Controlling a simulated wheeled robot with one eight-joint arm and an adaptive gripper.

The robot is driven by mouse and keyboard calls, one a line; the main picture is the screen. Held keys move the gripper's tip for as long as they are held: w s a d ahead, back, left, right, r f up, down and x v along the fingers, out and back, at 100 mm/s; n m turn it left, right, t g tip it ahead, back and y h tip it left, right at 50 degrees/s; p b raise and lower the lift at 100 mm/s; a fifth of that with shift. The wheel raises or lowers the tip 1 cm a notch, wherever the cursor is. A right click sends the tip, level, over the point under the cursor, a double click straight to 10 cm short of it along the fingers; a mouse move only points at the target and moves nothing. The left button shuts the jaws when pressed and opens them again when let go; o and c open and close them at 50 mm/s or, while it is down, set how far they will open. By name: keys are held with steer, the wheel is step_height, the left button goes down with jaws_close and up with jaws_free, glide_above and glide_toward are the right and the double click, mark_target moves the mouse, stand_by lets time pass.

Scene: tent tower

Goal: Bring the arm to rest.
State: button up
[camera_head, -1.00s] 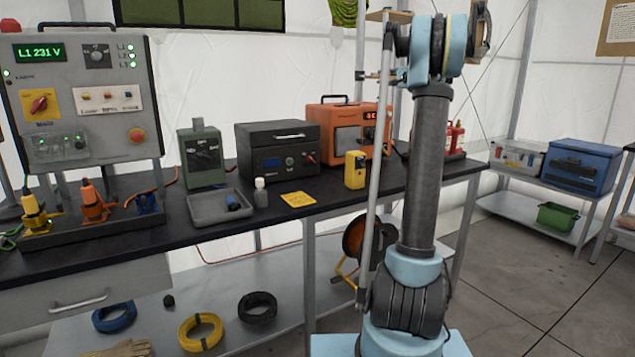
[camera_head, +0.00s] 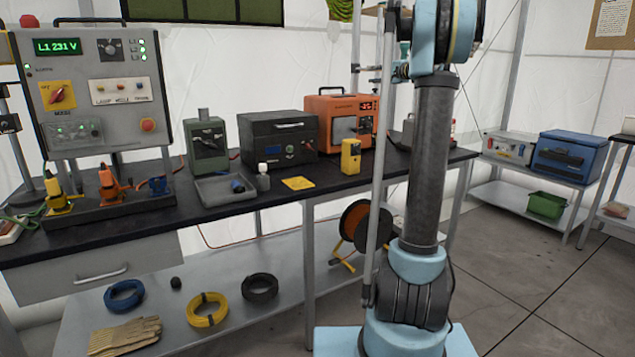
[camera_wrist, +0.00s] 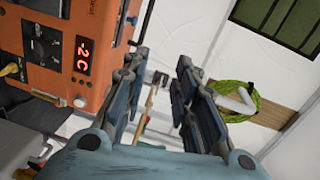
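My gripper (camera_wrist: 160,65) shows in the wrist view with its two dark fingers apart and a clear gap between them. I see nothing held there. My arm (camera_head: 432,150) stands upright in the head view, right of the middle. Its upper end runs out of the top of the picture, so the gripper is hidden from the head camera. In the wrist view an orange unit (camera_wrist: 105,25) with a red display is to the left of the fingers.
The dark bench (camera_head: 330,183) holds a control panel (camera_head: 95,90), the orange unit (camera_head: 325,105), a dark case (camera_head: 265,128) and a yellow meter (camera_head: 350,157). A blue box (camera_head: 570,158) is on a side table. Cable coils lie on the lower shelf. Floor at right is clear.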

steer(key=s+a+f+n+g+h, duration=0.15)
steer(key=s+a+f, duration=0.35)
steer(key=s, duration=0.6)
steer(key=s+a+f+n+g, duration=0.3)
steer(key=s+a+f, duration=0.1)
steer(key=s+f, duration=0.5)
steer(key=s+a+f+n+g+h, duration=0.1)
steer(key=s+a+f+n+g, duration=0.25)
steer(key=s, duration=0.85)
steer(key=s+d+f+n+g+h, duration=0.1)
steer(key=s+d+f+g+h, duration=0.1)
steer(key=s+f, duration=1.2)
steer(key=s+d+f+n+g+h, duration=0.1)
steer(key=s+d+f+h, duration=0.4)
steer(key=s+f, duration=0.9)
steer(key=shift+s+n+g, duration=0.3)
steer(key=shift+s+g, duration=0.1)
steer(key=shift+s, duration=0.8)
steer(key=shift+w+f, duration=0.15)
steer(key=shift+w, duration=0.35)
